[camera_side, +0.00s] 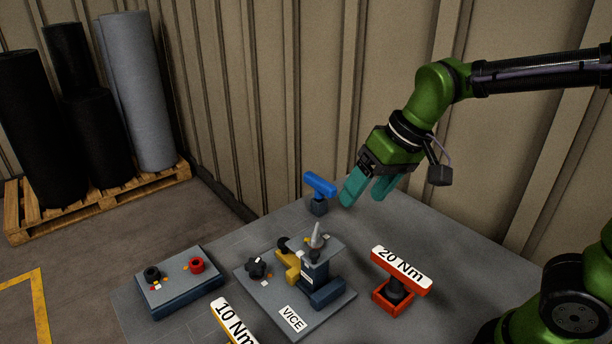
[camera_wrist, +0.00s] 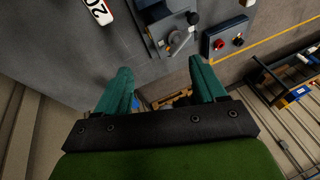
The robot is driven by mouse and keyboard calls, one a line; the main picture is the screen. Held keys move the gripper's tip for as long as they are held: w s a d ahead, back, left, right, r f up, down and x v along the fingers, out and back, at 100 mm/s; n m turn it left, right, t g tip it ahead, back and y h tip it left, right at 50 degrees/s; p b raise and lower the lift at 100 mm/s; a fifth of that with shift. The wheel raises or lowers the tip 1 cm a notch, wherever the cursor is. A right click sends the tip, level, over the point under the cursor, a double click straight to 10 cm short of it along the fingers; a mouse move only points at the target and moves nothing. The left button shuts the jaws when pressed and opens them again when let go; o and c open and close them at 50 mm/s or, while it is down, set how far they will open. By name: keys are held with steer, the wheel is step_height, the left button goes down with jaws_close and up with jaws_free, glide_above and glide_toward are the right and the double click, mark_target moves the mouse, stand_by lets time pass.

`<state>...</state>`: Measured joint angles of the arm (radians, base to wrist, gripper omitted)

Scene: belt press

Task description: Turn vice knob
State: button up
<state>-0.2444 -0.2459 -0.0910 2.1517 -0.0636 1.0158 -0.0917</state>
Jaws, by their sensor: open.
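The vice (camera_side: 322,280) stands on a grey base plate labelled VICE, with a yellow jaw part and a blue-grey body. A black lobed knob (camera_side: 256,267) sits at the plate's left side. A small grey pointed piece (camera_side: 317,238) stands on top of the vice. My gripper (camera_side: 365,195) is open and empty, its teal fingers above and behind the vice, apart from it. In the wrist view the vice (camera_wrist: 172,38) lies beyond my fingertips (camera_wrist: 160,68); I cannot make out the black knob clearly there.
A blue T-handled tool (camera_side: 320,185) stands close left of my fingers. A red 20 Nm tool (camera_side: 400,268) is right of the vice and a yellow 10 Nm tool (camera_side: 233,322) in front. A box (camera_side: 180,288) with black and red knobs is at left.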

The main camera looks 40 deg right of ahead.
steer(key=w+a+f+n+g+h, duration=0.1)
steer(key=w+a+f+n+g, duration=0.15)
steer(key=w+a, duration=0.45)
steer(key=n+g+h, duration=0.2)
steer(key=n, duration=0.6)
glide_above(257, 264)
steer(key=f, duration=0.2)
steer(key=shift+t, duration=0.25)
step_height(257, 264, down, 16)
steer(key=shift+r, duration=0.1)
steer(key=c, duration=1.1)
steer(key=shift+o, duration=0.2)
steer(key=shift+m, duration=0.25)
